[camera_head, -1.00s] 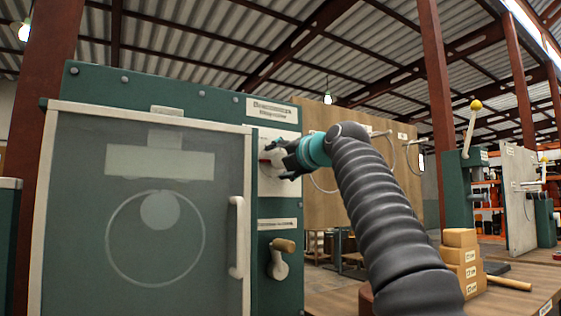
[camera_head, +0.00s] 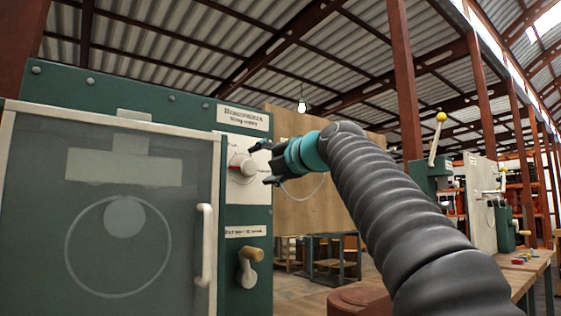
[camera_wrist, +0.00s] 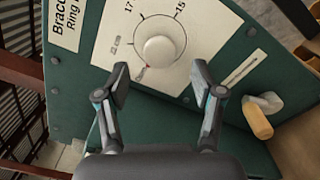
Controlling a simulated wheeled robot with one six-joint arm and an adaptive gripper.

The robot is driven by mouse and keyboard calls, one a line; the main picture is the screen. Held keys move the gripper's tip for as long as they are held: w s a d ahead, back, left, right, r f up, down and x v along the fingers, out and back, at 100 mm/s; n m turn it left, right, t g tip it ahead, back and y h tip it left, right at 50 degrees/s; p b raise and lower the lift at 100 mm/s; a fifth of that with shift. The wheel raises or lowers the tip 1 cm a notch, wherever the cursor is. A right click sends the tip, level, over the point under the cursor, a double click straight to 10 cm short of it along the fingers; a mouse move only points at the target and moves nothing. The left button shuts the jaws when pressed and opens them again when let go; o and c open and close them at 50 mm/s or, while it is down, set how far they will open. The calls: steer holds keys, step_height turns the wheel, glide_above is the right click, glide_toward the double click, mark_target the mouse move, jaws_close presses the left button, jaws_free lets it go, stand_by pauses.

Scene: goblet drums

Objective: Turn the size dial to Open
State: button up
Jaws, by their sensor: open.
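The size dial is a round white knob (camera_head: 243,167) on a pale plate on the green machine's front, right of its door. In the wrist view the knob (camera_wrist: 159,48) sits centred beyond my fingertips, with several marks around it, 17 and 15 among them. Its red mark is at the lower left of the knob there, beside a small reddish label too small to read surely. In the head view the red mark points left. My gripper (camera_head: 260,164) is just right of the dial. In the wrist view my gripper (camera_wrist: 161,79) is open and empty, its fingers apart from the knob.
A lever with a wooden handle (camera_head: 247,267) is below the dial; it shows right of my gripper in the wrist view (camera_wrist: 258,117). The door's white handle (camera_head: 205,245) stands out to the left. A wooden panel (camera_head: 290,225) is behind my gripper.

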steer(key=v, duration=0.5)
steer(key=shift+s+d, duration=0.25)
steer(key=shift+s, duration=0.05)
